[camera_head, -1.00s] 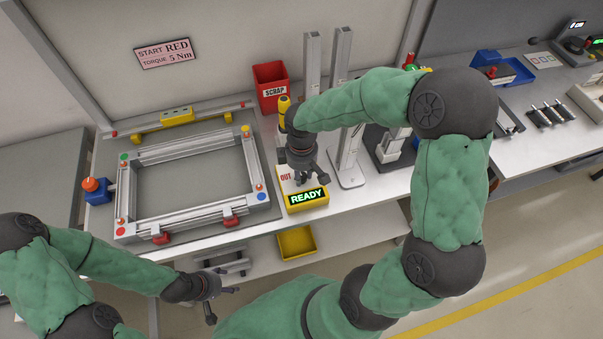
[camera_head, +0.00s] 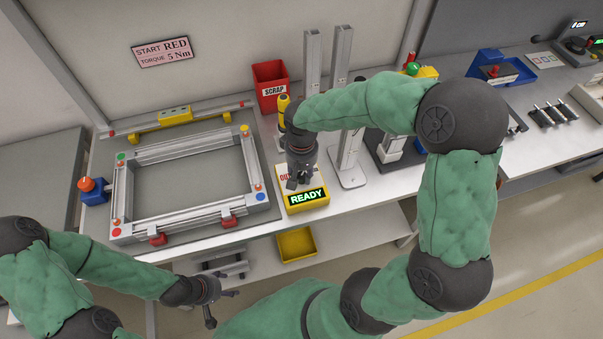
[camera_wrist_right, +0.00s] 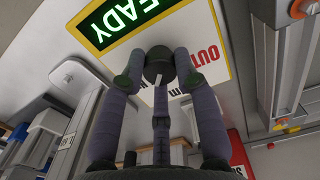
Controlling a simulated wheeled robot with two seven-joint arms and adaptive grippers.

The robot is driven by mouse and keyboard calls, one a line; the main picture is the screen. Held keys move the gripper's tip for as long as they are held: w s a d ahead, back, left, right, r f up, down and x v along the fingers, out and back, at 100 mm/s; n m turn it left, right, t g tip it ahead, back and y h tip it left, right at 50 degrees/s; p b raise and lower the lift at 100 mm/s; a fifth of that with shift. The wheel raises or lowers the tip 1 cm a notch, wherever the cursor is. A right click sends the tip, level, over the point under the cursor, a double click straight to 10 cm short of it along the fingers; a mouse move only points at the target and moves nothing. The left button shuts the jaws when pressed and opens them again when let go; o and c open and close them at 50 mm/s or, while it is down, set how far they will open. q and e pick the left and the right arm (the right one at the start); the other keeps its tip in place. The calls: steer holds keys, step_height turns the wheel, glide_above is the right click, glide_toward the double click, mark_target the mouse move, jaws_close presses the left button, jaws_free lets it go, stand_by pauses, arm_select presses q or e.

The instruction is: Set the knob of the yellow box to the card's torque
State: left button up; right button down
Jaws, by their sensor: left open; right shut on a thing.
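The pink card (camera_head: 162,52) on the back panel reads START RED, TORQUE 5 Nm. The yellow box (camera_head: 305,203) stands right of the frame fixture, with a lit green READY display that also shows in the right wrist view (camera_wrist_right: 112,15). My right gripper (camera_head: 298,182) points down over the box's top. In the right wrist view its fingers are shut on the dark round knob (camera_wrist_right: 159,66), which has a pale pointer mark. Fingers partly hide the scale, and its setting is not readable. My left gripper (camera_head: 218,297) is open and empty, low in front of the bench.
An aluminium frame (camera_head: 190,222) lies left of the box on its plate. A red SCRAP bin (camera_head: 269,88) and metal uprights (camera_head: 312,60) stand behind. A yellow bin (camera_head: 296,244) sits below the bench edge.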

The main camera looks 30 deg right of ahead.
mark_target(301, 175)
steer(key=shift+s+f+m, duration=0.1)
steer(key=shift+m, duration=0.9)
steer(key=c, duration=0.9)
jaws_free()
step_height(301, 175, up, 12)
steer(key=shift+r, duration=0.1)
